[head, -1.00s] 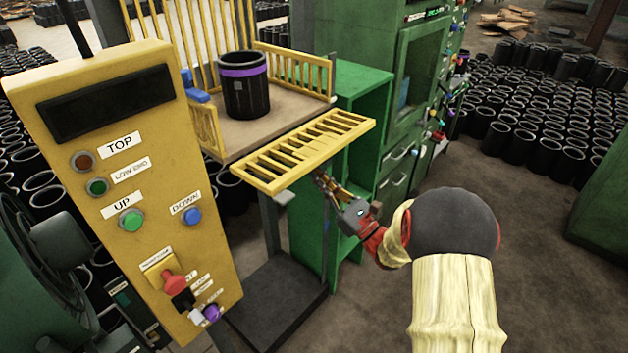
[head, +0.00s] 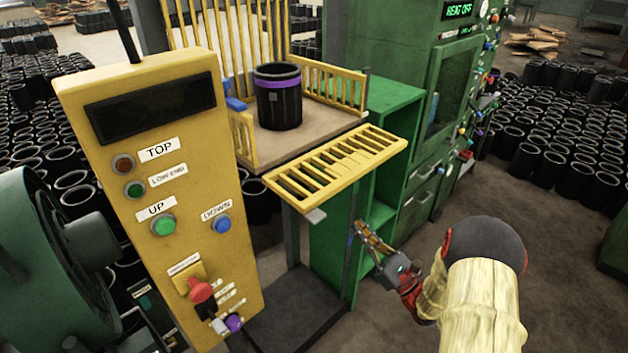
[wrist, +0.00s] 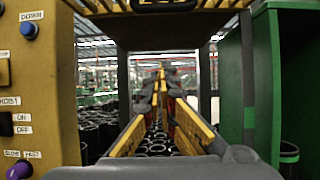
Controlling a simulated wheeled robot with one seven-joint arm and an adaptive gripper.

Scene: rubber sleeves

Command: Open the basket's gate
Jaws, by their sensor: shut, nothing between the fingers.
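The basket (head: 300,150) is a yellow-railed platform with a tan floor at the upper middle of the head view. Its gate (head: 335,165), a yellow slatted panel, lies folded outward, roughly flat, along the front edge of the floor. A black rubber sleeve (head: 278,100) with a purple band stands upright on the floor. My gripper (head: 358,226) is below and to the right of the gate, apart from it, its fingers shut and empty. In the wrist view the fingers (wrist: 160,75) come together ahead, and a yellow slatted part, likely the gate, shows overhead.
A yellow control panel (head: 160,215) with labelled buttons stands at the left. A green shelf cabinet (head: 335,262) is close behind my gripper, beside a larger green machine (head: 432,110). Many black sleeves (head: 560,125) stand on the floor. Open floor lies at the lower right.

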